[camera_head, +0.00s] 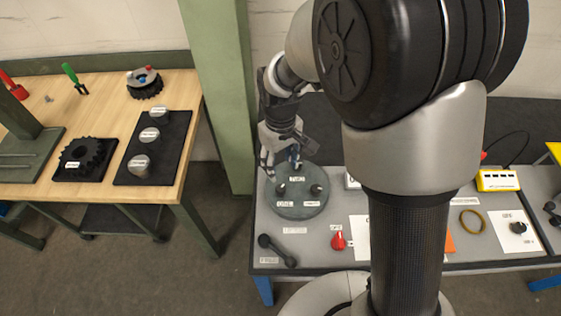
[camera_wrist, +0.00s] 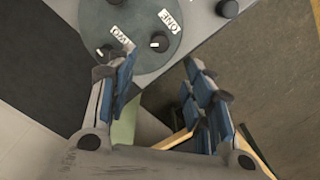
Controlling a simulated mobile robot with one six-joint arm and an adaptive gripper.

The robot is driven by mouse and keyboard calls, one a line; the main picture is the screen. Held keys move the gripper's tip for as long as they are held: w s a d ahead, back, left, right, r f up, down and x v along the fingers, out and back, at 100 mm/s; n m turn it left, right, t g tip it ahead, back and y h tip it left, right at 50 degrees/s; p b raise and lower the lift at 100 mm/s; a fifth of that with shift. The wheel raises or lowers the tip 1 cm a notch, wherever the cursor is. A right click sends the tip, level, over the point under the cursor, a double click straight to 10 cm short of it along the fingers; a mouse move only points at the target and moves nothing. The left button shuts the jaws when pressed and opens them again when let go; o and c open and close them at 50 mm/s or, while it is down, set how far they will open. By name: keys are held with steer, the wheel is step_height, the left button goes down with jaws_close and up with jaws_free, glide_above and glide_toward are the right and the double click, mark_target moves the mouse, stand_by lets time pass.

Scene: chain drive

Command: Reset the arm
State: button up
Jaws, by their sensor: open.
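My gripper (camera_head: 283,160) is open and empty. It hangs at the left end of the grey table, just above the back of a round grey-green disc (camera_head: 298,211). The disc carries three dark knobs with small white labels. In the wrist view the two fingers of my gripper (camera_wrist: 158,72) are spread apart, with nothing between them. The disc (camera_wrist: 138,20) shows there past the fingertips, with labels reading ONE and TWO. My arm covers the middle of the grey table in the head view.
A green post (camera_head: 225,95) stands close to the left of my gripper. The grey table holds a black dumbbell-shaped part (camera_head: 277,250), a red knob (camera_head: 338,241), a yellow ring (camera_head: 469,220) and a yellow box (camera_head: 497,180). A wooden bench (camera_head: 100,112) with sprockets and tools stands left.

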steer(key=s+d+r+m+t+b, duration=0.1)
steer(key=s+d+r+m+b, duration=0.2)
steer(key=r, duration=0.4)
steer(key=s+d+r+m+t+b, duration=0.1)
steer(key=s+d+r, duration=0.2)
steer(key=s, duration=0.5)
steer(key=s+d+r+m+t+b, duration=0.1)
steer(key=s+d+r+m+t, duration=0.1)
steer(key=s+d, duration=0.4)
steer(key=s+r, duration=0.1)
steer(key=s, duration=0.1)
steer(key=shift+s+d+m+t, duration=0.25)
steer(key=shift+s+m+t, duration=0.05)
steer(key=shift+s, duration=0.1)
